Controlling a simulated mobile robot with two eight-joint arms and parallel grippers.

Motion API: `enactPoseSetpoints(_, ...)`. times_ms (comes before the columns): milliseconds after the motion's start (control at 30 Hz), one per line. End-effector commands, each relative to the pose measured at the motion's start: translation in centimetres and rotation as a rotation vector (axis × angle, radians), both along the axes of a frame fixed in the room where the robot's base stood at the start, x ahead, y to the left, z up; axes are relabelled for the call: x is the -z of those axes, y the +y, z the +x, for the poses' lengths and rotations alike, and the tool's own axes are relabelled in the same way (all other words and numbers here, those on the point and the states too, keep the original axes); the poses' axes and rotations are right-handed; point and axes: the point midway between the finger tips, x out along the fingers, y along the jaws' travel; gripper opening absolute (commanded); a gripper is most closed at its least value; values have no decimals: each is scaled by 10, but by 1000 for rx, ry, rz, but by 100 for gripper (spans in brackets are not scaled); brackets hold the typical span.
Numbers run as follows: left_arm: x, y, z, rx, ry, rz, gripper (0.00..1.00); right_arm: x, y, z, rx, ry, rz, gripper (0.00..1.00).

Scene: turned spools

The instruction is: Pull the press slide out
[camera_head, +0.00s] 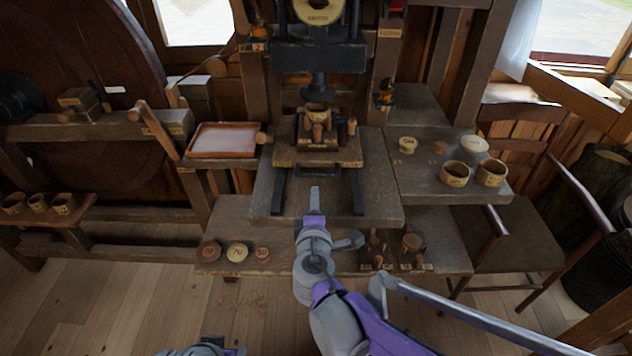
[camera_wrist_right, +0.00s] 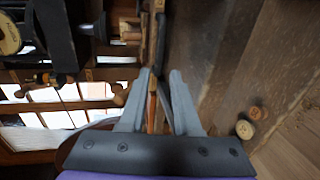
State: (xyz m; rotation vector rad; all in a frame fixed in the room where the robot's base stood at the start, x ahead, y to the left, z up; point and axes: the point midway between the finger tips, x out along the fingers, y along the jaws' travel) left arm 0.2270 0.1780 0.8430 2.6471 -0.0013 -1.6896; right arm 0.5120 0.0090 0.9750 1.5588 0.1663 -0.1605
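The press slide (camera_head: 290,158) is a wooden board low in the press, over two dark rails on the bench. It carries a small block with a pale cup (camera_head: 317,118) and several pegs, below the dark press ram. My right gripper (camera_head: 315,190) is in front of the slide and apart from it, above the front bench board, pointing towards the press. In the right wrist view its two fingers (camera_wrist_right: 160,78) are apart with nothing held between them. Only a grey piece of my left arm shows at the bottom edge; its fingers are out of view.
A red-brown tray (camera_head: 222,139) lies left of the press. Cups (camera_head: 455,173) stand on the right side shelf. Round discs (camera_head: 237,252) and dark pegs (camera_head: 376,244) lie on the lower bench, either side of my right arm. A chair (camera_head: 515,230) stands at the right.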

Motion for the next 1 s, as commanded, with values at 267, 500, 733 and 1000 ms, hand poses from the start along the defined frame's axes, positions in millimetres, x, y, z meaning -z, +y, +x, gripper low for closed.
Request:
enactPoseSetpoints(267, 2, 0, 0, 0, 1, 0, 50, 10, -2, 49, 5, 0, 0, 32)
enactPoseSetpoints(500, 4, 0, 0, 0, 1, 0, 50, 18, -2, 86, 4, 0, 1, 32)
enactPoseSetpoints(733, 4, 0, 0, 0, 1, 0, 50, 20, -2, 99, 4, 1, 1, 32)
enactPoseSetpoints(1000, 4, 0, 0, 0, 1, 0, 50, 20, -2, 99, 4, 1, 1, 26)
